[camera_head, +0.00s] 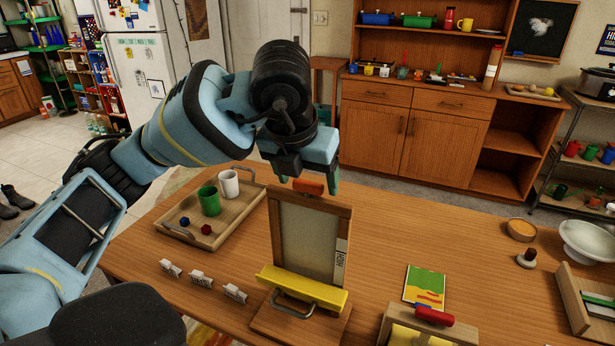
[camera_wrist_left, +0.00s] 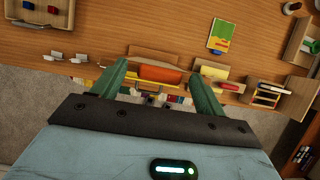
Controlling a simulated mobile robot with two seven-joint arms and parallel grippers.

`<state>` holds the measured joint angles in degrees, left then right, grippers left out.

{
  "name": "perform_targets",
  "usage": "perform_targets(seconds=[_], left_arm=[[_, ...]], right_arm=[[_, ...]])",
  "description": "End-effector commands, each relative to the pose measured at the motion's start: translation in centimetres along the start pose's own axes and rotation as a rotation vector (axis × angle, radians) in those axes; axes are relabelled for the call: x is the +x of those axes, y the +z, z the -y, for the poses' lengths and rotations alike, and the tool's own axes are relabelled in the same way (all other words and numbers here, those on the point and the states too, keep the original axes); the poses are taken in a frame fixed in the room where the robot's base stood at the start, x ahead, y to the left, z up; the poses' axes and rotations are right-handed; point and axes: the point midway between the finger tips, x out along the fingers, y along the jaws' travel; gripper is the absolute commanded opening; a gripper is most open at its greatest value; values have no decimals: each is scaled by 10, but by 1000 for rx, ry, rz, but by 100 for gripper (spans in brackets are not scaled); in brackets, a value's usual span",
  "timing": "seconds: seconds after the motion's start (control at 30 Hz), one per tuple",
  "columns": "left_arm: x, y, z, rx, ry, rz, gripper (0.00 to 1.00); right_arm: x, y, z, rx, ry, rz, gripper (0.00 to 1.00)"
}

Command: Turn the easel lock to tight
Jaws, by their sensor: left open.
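The easel (camera_head: 307,240) stands on the wooden table with a grey panel, a yellow ledge and a small lettered strip on its right side. Its orange lock (camera_head: 308,187) sits at the top edge and looks roughly level. My left gripper (camera_head: 307,174) is open, pointing down at the lock. In the left wrist view the orange lock (camera_wrist_left: 160,74) shows between the two green fingers of my left gripper (camera_wrist_left: 160,69), with gaps on both sides. I cannot tell whether a finger touches it. My right gripper is not in view.
A tray (camera_head: 232,222) with a green mug and a white mug stands left. Small white cards (camera_head: 201,279) stand in front of it. A second easel with a red lock (camera_head: 435,316) and a green-yellow picture (camera_head: 425,286) are to the right.

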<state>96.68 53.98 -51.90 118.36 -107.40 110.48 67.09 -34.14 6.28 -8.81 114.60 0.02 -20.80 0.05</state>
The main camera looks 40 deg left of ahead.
Motion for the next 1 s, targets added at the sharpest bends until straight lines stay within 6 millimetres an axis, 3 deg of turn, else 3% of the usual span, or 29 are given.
perform_targets(seconds=[0.23,0.57,1.0], left_arm=[[1,0,0,0,-1,0,73],[0,0,0,0,-1,0,30],[1,0,-1,86,-37,-1,28]], right_arm=[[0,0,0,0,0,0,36],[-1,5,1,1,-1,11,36],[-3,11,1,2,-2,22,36]])
